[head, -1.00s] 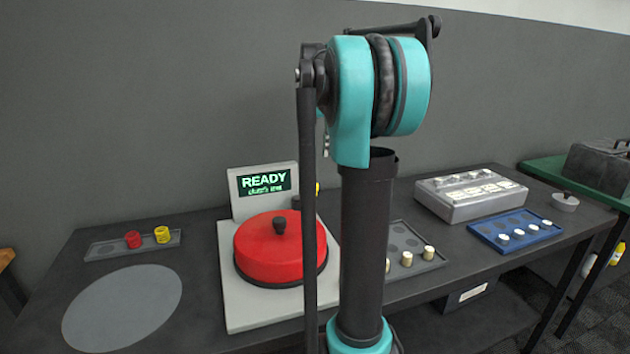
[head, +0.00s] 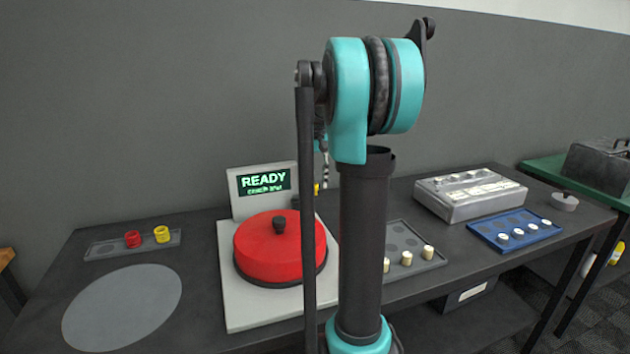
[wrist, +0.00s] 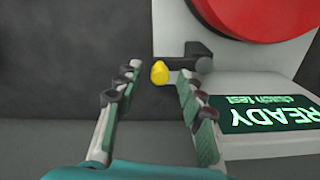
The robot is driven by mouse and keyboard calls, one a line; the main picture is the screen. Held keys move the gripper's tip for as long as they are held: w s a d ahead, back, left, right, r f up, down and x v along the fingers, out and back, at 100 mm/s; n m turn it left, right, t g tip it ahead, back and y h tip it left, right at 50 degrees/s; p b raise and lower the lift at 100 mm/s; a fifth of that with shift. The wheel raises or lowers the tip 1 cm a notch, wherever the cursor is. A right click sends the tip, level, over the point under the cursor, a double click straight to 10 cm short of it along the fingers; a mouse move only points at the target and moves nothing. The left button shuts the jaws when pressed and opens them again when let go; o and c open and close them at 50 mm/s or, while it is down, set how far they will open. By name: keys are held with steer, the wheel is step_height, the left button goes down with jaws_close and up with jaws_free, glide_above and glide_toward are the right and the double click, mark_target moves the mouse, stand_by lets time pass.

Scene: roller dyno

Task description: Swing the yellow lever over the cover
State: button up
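The red round cover (head: 280,248) with a black knob sits on the pale dyno base (head: 262,311). The yellow lever tip (head: 317,189) shows just right of the display, mostly hidden behind my arm. In the wrist view the yellow tip (wrist: 160,72) is on the end of a dark lever arm (wrist: 198,62), beside the red cover (wrist: 265,12). My gripper (wrist: 155,80) is open, and the yellow tip lies between its fingertips, nearer the right finger. Contact cannot be told.
The READY display (head: 264,183) stands behind the cover; it is close to the right finger in the wrist view. A grey tray (head: 415,246) with pale cylinders, a blue tray (head: 513,232) and a metal box (head: 470,195) stand right. A tray with red and yellow pieces (head: 133,239) lies left.

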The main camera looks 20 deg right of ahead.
jaws_close()
